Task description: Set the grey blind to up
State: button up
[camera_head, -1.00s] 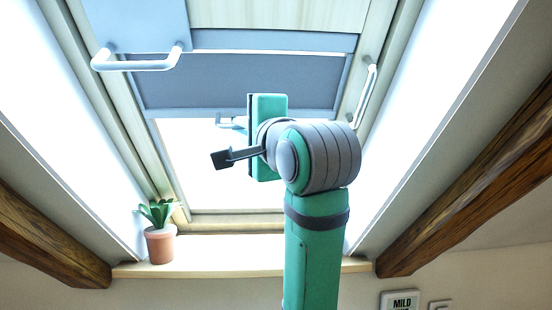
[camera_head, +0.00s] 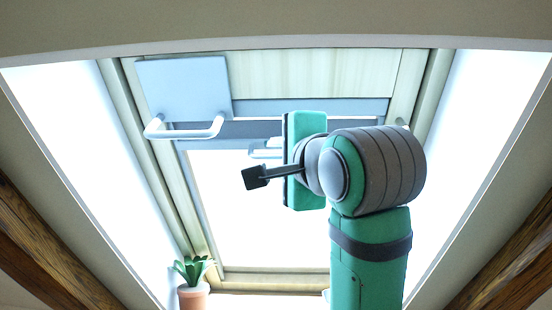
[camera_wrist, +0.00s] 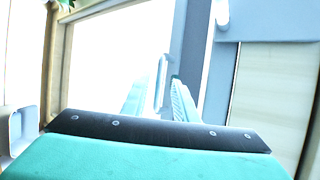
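The grey blind (camera_head: 250,130) shows in the head view as a narrow dark strip at the top of the bright skylight opening. Its lower edge bar lies just under it, and most of the pane below is uncovered. A small pale handle (camera_head: 264,151) on that edge is partly hidden by my gripper. In the wrist view the two green fingers (camera_wrist: 160,95) stand apart, with the pale handle (camera_wrist: 160,78) seemingly between them and a gap showing. The blue-grey bar lies past the fingertips. My arm hides the right part of the blind.
A blue-grey panel (camera_head: 184,88) with a white bar handle (camera_head: 184,130) hangs at the upper left, close to the blind. A potted plant (camera_head: 193,282) stands at the lower left. Sloped walls and wooden beams (camera_head: 45,250) flank the skylight.

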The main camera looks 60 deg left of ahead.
jog(key=shift+d, duration=0.15)
jog(key=v, duration=1)
jog(key=shift+d, duration=0.25)
jog(key=shift+f, duration=0.25)
